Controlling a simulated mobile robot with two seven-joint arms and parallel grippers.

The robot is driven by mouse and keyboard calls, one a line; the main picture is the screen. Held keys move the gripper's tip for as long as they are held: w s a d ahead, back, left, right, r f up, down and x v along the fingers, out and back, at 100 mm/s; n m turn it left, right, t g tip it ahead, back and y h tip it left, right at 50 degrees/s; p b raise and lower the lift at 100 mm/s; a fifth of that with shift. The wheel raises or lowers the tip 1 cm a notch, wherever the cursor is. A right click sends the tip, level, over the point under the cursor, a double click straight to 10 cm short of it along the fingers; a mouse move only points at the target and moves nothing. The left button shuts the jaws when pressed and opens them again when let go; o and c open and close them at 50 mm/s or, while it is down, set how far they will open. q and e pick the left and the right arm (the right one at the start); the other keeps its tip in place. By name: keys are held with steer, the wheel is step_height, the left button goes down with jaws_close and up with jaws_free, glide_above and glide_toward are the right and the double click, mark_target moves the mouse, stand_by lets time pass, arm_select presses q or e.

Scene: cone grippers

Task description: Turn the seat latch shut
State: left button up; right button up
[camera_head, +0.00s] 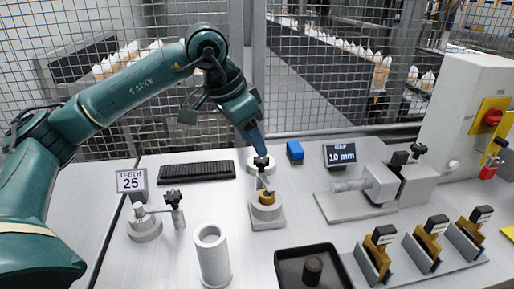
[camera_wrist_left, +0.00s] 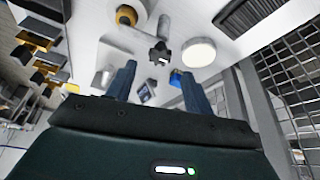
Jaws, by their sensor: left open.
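A grey seat fixture (camera_head: 267,214) stands mid-table with a brass-coloured part (camera_head: 266,197) in it. A latch arm with a black star-shaped knob (camera_head: 262,162) rises at its back; I take this to be the seat latch. The knob (camera_wrist_left: 160,54) and the brass-coloured part (camera_wrist_left: 126,16) also show in the left wrist view. My left gripper (camera_head: 259,150) points down over the knob. In the left wrist view its two blue fingers (camera_wrist_left: 156,72) are apart, with the knob showing beyond the gap between them. I cannot tell whether they touch it. My right gripper is not in view.
A second knobbed fixture (camera_head: 145,225) stands left by a "TEETH 25" sign (camera_head: 131,180). A white cylinder (camera_head: 212,255) and black tray (camera_head: 290,259) are in front. A pale disc (camera_head: 251,161), blue block (camera_head: 295,151) and keyboard (camera_head: 196,171) lie behind. A clamp device (camera_head: 375,185) stands right.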

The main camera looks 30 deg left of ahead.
arm_select(q)
steer(key=v, duration=0.8)
steer(key=shift+r+p, duration=0.35)
steer(key=shift+p, duration=0.05)
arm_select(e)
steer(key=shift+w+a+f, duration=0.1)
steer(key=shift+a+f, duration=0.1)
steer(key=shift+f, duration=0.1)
arm_select(q)
steer(key=shift+s, duration=0.1)
steer(key=shift+c, duration=0.2)
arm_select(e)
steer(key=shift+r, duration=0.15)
